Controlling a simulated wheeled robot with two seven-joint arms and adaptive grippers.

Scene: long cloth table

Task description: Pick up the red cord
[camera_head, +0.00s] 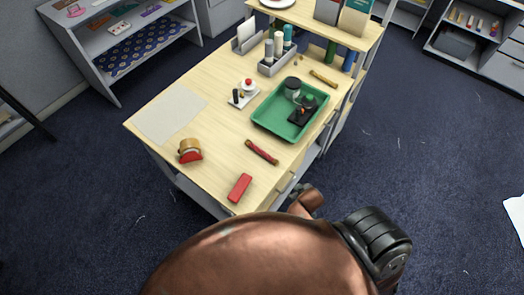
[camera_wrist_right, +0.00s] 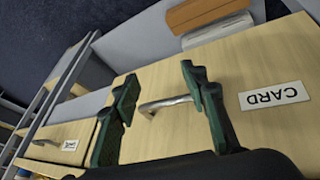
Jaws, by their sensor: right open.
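The red cord (camera_head: 262,151) appears to be the dark red, narrow bundle lying on the light wood tabletop (camera_head: 215,130), in front of the green tray. Nothing touches it. My right gripper (camera_wrist_right: 160,82) is open and empty in the right wrist view, its dark green fingers either side of a metal drawer handle (camera_wrist_right: 165,104), not closed on it. In the head view, part of my right gripper (camera_head: 301,189) shows beside the table's near right edge, below the top. The cord does not show in the wrist view. My left gripper is not in view.
A red block (camera_head: 239,187) and a wood-and-red item (camera_head: 190,151) lie near the cord. The green tray (camera_head: 262,123) holds a jar and a black item. A drawer front labelled CARD (camera_wrist_right: 275,96) faces my right gripper. Bare tabletop surrounds the cord.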

